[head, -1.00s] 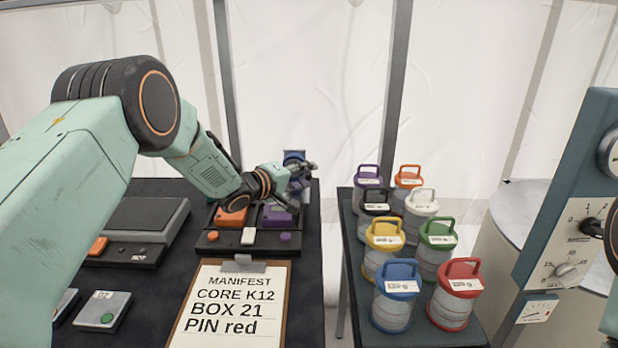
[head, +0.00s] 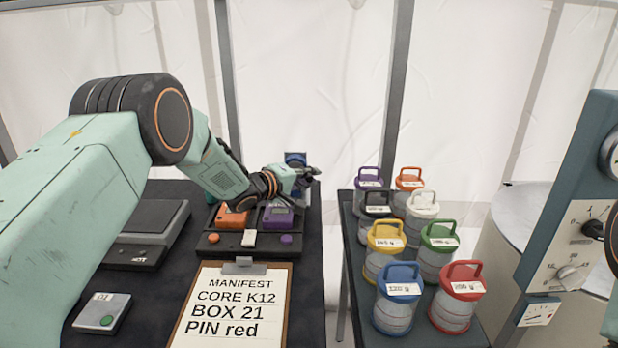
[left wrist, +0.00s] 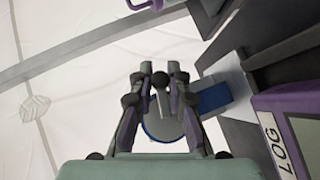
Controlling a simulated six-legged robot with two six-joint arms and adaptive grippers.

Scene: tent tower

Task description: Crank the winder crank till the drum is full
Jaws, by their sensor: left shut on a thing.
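The blue winder (head: 296,158) stands at the far right corner of the dark table, mostly behind my left gripper (head: 311,174). In the left wrist view my left gripper (left wrist: 161,76) is shut on the winder crank (left wrist: 161,83), a small grey knob and stem between its fingers. Beyond the fingers a round blue part of the winder (left wrist: 160,131) shows, partly covered by the gripper. How full the drum is cannot be told. My right gripper is not in view.
A dark console (head: 207,243) with an orange and a purple device stands close beside my left gripper. A manifest clipboard (head: 270,332) lies in front. Several lidded jars, including a blue one (head: 398,310), fill the stand to the right, across a gap.

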